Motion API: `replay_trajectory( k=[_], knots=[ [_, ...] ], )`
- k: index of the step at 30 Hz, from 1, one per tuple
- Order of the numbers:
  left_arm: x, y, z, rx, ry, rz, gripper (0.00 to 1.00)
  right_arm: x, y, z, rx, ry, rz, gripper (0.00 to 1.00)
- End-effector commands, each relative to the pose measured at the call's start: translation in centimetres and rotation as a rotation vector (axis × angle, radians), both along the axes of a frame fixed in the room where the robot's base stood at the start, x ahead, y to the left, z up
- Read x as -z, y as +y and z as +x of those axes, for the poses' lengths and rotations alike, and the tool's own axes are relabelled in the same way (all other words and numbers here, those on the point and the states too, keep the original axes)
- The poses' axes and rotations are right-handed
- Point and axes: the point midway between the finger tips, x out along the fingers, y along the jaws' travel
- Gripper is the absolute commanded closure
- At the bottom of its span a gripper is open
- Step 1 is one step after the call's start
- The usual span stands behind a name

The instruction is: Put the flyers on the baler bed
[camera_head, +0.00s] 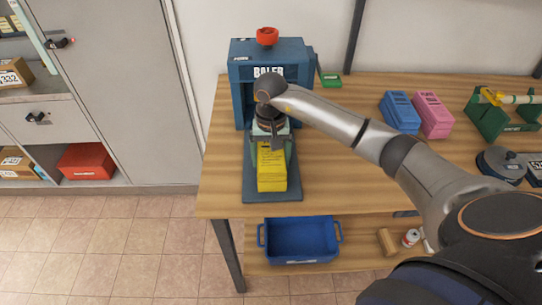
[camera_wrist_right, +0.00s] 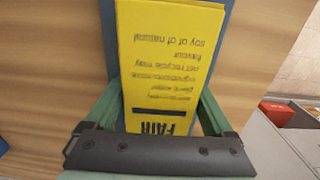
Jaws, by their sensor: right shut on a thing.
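The flyers are a yellow printed stack (camera_head: 272,172), lying lengthwise over the baler bed (camera_head: 252,188), a dark blue-grey plate in front of the blue baler (camera_head: 243,58). My right gripper (camera_head: 270,143) is above the far end of the flyers, its jaws shut on them. In the right wrist view, the yellow flyers (camera_wrist_right: 170,60) fill the space between the green fingers of my right gripper (camera_wrist_right: 160,112). I cannot tell whether the flyers touch the bed. The baler's opening is partly hidden by my right arm. My left gripper is not in view.
A blue box (camera_head: 399,113) and a pink box (camera_head: 433,115) stand right of the baler on the wooden table (camera_head: 222,190). A green holder (camera_head: 497,118) is further right. A blue bin (camera_head: 300,240) sits on the lower shelf. A red box (camera_head: 86,161) is in the left cabinet.

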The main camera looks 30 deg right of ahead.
Motion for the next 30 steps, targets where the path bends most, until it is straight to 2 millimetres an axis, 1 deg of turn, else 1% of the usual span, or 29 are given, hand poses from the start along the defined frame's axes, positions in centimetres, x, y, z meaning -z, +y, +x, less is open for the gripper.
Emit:
replay_trajectory(
  k=[8,12,13,15,16,22,25,26,28,30],
  knots=[
    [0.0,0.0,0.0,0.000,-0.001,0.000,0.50,0.1,0.0,0.1,0.000,-0.003,0.001,1.00],
    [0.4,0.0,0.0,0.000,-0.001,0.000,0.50,0.6,0.0,0.1,0.000,-0.004,0.000,1.00],
    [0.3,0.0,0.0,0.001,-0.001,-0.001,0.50,0.5,0.0,0.0,0.000,-0.001,0.000,0.09],
    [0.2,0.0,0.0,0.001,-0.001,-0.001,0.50,0.5,0.0,0.0,0.000,-0.001,0.000,0.02],
    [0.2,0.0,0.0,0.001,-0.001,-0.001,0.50,0.5,0.0,0.0,0.000,-0.001,0.000,0.00],
    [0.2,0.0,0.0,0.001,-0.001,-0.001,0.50,0.4,0.0,0.0,0.000,-0.001,0.000,0.00],
    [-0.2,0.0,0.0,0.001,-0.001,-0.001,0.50,0.1,0.0,0.0,0.000,-0.001,0.001,0.00],
    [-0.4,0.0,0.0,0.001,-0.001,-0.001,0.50,-0.1,0.0,0.0,0.000,-0.001,0.001,0.00],
    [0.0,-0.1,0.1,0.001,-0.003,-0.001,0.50,-0.9,-0.1,0.1,0.001,-0.005,-0.001,0.00],
    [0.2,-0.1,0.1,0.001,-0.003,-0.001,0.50,-2.2,-0.1,0.2,0.001,-0.007,-0.002,0.00]
  ],
)
